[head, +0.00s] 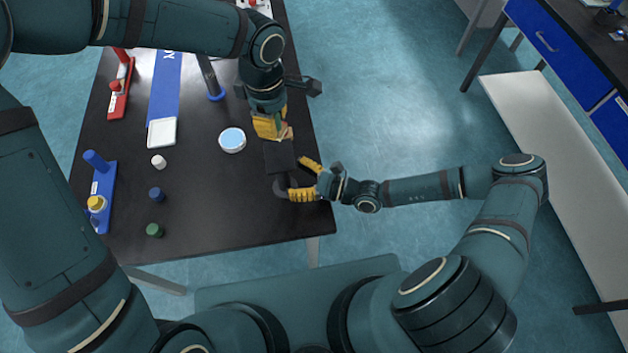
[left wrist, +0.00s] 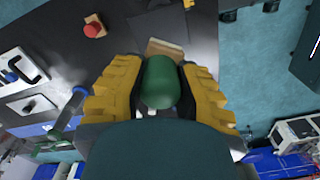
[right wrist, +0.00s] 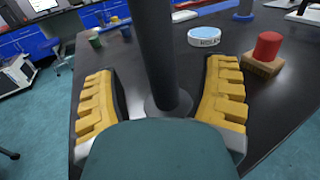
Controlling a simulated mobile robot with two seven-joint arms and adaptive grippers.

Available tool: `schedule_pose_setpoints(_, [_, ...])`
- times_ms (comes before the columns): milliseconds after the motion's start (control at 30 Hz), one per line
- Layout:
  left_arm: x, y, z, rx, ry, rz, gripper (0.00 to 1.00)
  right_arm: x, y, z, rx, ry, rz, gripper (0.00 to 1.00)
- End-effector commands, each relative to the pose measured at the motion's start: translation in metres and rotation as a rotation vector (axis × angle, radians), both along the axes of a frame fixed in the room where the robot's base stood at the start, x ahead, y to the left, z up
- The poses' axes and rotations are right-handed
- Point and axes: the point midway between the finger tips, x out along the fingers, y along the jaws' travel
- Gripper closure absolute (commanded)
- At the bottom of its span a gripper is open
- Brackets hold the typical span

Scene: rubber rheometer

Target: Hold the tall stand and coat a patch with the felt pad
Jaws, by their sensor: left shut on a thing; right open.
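The tall stand is a dark upright post (right wrist: 158,50) on a round base, with a dark flat plate (head: 280,156) on top. My right gripper (head: 306,180) is open, its fingers on either side of the post; in the right wrist view (right wrist: 165,100) gaps show at both sides. My left gripper (head: 270,127) is shut on a green rounded handle (left wrist: 160,82). A tan block (left wrist: 165,48), apparently the felt pad, shows beyond the handle, beside the dark plate (left wrist: 158,24). Its underside is hidden, so contact with the plate cannot be told.
A round white-and-blue dish (head: 232,140) lies left of the stand. A red knob on a wooden block (right wrist: 265,52) stands on the black table (head: 200,200). A white jar (head: 158,162), blue jar (head: 157,194) and green jar (head: 155,230) stand further left.

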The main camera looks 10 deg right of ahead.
Motion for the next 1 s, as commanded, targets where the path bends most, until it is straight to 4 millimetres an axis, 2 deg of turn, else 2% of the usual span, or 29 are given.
schedule_pose_setpoints(100, [0.0, 0.0, 0.0, 0.0, 0.0, 0.0, 1.0, 0.008, 0.017, 0.0, 0.002, 0.0, 0.002, 0.27])
schedule_pose_setpoints(300, [0.0, 0.0, 0.0, 0.0, 0.0, 0.0, 1.0, 0.015, 0.032, 0.0, 0.0, 0.0, 0.002, 0.27])
schedule_pose_setpoints(667, [0.0, 0.0, 0.0, 0.0, 0.0, 0.0, 1.0, 0.018, 0.036, 0.0, -0.002, -0.001, 0.002, 0.27])
schedule_pose_setpoints(700, [0.0, 0.0, 0.0, 0.0, 0.0, 0.0, 1.0, 0.018, 0.035, 0.0, -0.002, -0.001, 0.002, 0.33])
schedule_pose_setpoints(900, [0.0, 0.0, 0.0, 0.0, 0.0, 0.0, 1.0, 0.017, 0.035, 0.0, -0.001, 0.0, 0.002, 1.0])
schedule_pose_setpoints(1000, [0.0, 0.0, 0.0, 0.0, 0.0, 0.0, 1.0, 0.017, 0.035, 0.0, -0.001, 0.0, 0.002, 1.0])
